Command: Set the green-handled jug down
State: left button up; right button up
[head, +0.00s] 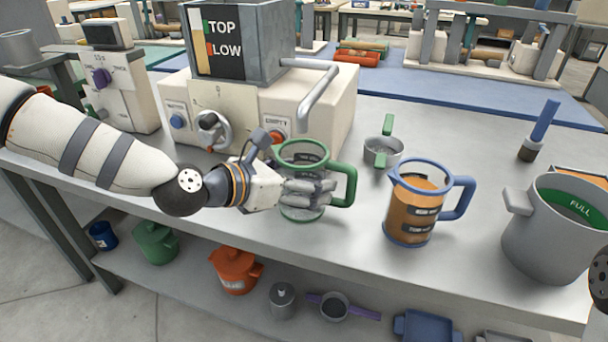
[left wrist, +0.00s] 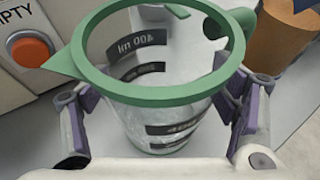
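The green-handled jug (head: 341,184) is see-through, with a green rim and dark scale marks. It is upright, in front of the cream machine and near the bench's front edge. I cannot tell whether its base touches the bench. My left gripper (head: 308,192) reaches it from the left, with fingers around its body. In the left wrist view the gripper (left wrist: 165,120) has a purple-padded finger on each side of the jug (left wrist: 150,98), below the rim, and seems closed on it. No coloured contents show. My right gripper is out of view.
A blue-handled jug (head: 410,205) with orange contents stands to the right. A small green-handled cup (head: 382,152) is behind, and a grey FULL container (head: 545,240) far right. The cream machine (head: 330,105) with its EMPTY button is close behind. Bare bench lies between the jugs.

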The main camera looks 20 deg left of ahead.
pick_arm(q)
jog(key=shift+r, duration=0.1)
jog(key=shift+r, duration=0.2)
jog(key=p+v, duration=0.3)
jog(key=v, duration=0.9)
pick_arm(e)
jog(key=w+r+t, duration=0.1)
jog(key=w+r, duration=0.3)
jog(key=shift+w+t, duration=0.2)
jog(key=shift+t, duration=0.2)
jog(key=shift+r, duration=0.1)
pick_arm(q)
jog(key=shift+f, duration=0.1)
